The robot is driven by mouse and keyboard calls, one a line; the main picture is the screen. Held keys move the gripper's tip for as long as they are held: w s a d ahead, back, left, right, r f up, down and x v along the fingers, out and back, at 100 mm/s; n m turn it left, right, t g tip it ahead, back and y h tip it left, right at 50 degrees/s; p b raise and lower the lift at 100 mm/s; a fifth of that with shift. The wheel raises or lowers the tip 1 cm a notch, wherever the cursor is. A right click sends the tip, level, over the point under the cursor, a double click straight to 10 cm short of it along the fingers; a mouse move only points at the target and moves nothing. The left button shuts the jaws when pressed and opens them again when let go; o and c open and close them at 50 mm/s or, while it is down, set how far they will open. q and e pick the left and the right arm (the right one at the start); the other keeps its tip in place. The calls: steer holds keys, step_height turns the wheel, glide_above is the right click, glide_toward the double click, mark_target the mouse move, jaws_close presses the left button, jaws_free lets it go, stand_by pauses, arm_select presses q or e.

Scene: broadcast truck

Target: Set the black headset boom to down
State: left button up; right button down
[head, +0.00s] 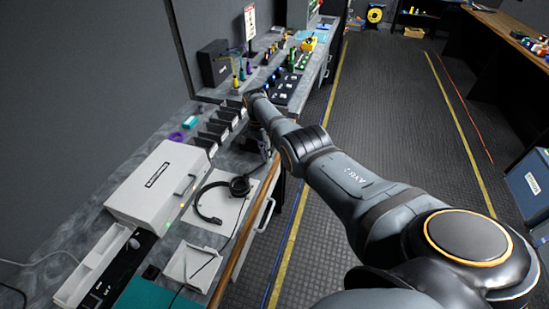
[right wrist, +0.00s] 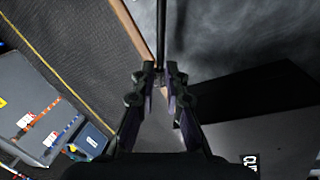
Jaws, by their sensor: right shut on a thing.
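The black headset (head: 208,205) lies on a pale square mat on the counter, its band curving to the left. Its ear cup (head: 240,186) is at the right end of the band. My right gripper (head: 266,153) hangs down just beyond the ear cup, above the counter's wooden edge. In the right wrist view its fingers (right wrist: 160,76) are closed about a thin dark rod (right wrist: 162,30), which appears to be the headset boom. The boom's exact angle is unclear in the head view. My left gripper is not in view.
A white box (head: 158,185) stands left of the headset. A row of dark slotted holders (head: 218,130) lies behind it. A white tray (head: 192,266) is nearer. A cable runs from the headset toward the front. The floor aisle (head: 385,100) to the right is open.

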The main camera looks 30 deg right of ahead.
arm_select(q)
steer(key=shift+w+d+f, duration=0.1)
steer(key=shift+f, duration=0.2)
arm_select(e)
steer(key=shift+s, duration=0.15)
steer(key=c, duration=1.5)
jaws_free()
steer(key=shift+o, duration=0.2)
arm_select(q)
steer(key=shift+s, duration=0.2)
arm_select(e)
steer(key=shift+r, duration=0.3)
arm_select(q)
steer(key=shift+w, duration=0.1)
arm_select(e)
step_height(320, 180, up, 7)
steer(key=w, duration=0.1)
steer(key=shift+w+a+f, duration=0.15)
steer(key=shift+w, duration=0.1)
